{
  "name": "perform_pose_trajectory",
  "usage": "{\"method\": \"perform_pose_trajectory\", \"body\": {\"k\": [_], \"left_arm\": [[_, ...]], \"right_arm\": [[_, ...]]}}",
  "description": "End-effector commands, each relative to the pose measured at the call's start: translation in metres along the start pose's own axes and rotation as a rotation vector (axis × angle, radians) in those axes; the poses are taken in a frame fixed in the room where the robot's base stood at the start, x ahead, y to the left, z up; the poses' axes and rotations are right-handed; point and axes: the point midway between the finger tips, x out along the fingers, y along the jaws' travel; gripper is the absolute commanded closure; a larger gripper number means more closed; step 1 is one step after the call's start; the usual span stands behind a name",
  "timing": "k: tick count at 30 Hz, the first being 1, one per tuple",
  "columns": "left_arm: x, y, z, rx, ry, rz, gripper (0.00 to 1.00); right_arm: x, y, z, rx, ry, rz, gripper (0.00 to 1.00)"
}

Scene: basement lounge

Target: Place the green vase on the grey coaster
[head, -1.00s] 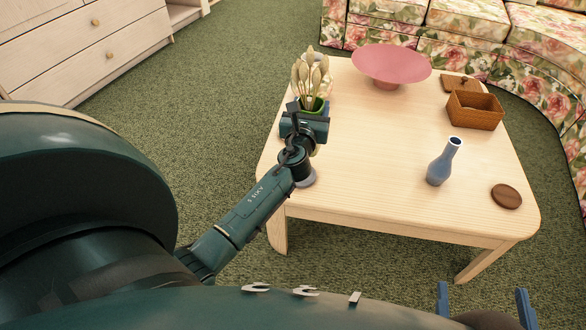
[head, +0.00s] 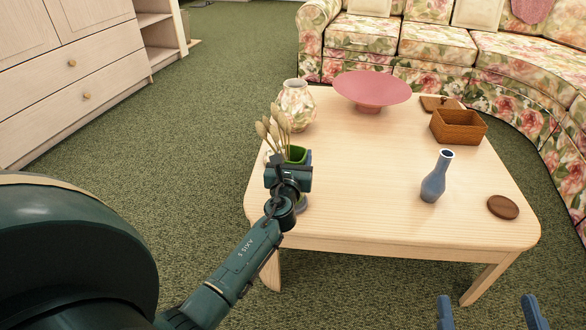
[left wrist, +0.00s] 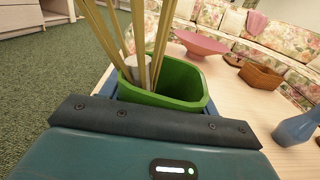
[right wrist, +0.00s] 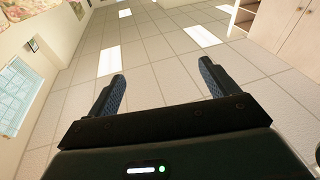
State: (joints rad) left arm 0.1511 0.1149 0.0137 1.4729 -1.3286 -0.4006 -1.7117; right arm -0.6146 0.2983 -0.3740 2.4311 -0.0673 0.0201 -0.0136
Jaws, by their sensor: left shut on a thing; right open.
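The green vase (head: 297,155), with dried stems standing in it, is held upright in my left gripper (head: 289,166) at the left side of the table. In the left wrist view, the green vase (left wrist: 178,82) sits between the blue fingers, its rim open to the camera. I cannot tell how far its base is above the table. A small grey-blue round edge (head: 302,203) shows beside my left wrist. It may be the grey coaster, but my arm hides most of it. My right gripper (head: 490,312) is open and empty, low in front of the table.
On the table (head: 370,200) stand a floral vase (head: 297,107), a pink bowl (head: 371,90), a wicker basket (head: 458,128), a blue vase (head: 434,183) and a brown coaster (head: 503,207). A white object (left wrist: 137,66) is behind the stems. The table's middle is clear.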

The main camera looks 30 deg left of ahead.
Motion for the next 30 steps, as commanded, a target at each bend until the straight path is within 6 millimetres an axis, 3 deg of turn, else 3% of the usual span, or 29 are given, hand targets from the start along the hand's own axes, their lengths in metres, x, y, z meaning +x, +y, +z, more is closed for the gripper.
{"method": "perform_pose_trajectory", "body": {"k": [2, 14, 15, 23, 30], "left_arm": [[0.0003, -0.0001, -0.0154, 0.0, -0.002, 0.0, 0.85], [0.0004, 0.0002, -0.018, 0.0, -0.002, 0.0, 0.85], [0.0001, 0.0003, -0.0193, 0.001, 0.0, 0.0, 0.39], [0.0001, 0.0003, -0.0182, 0.001, 0.0, 0.0, 0.18], [0.0001, 0.0003, -0.0171, 0.001, 0.0, 0.001, 0.18]], "right_arm": [[-0.0005, -0.0019, 0.0043, 0.02, 0.017, -0.007, 0.14], [0.0007, -0.0019, 0.002, 0.028, 0.024, -0.009, 0.14], [0.0016, -0.0014, 0.0005, 0.026, 0.03, -0.009, 0.14], [0.0025, -0.0009, -0.0015, 0.024, 0.034, -0.009, 0.14], [0.0027, -0.0007, -0.0029, 0.024, 0.035, -0.009, 0.14]]}}
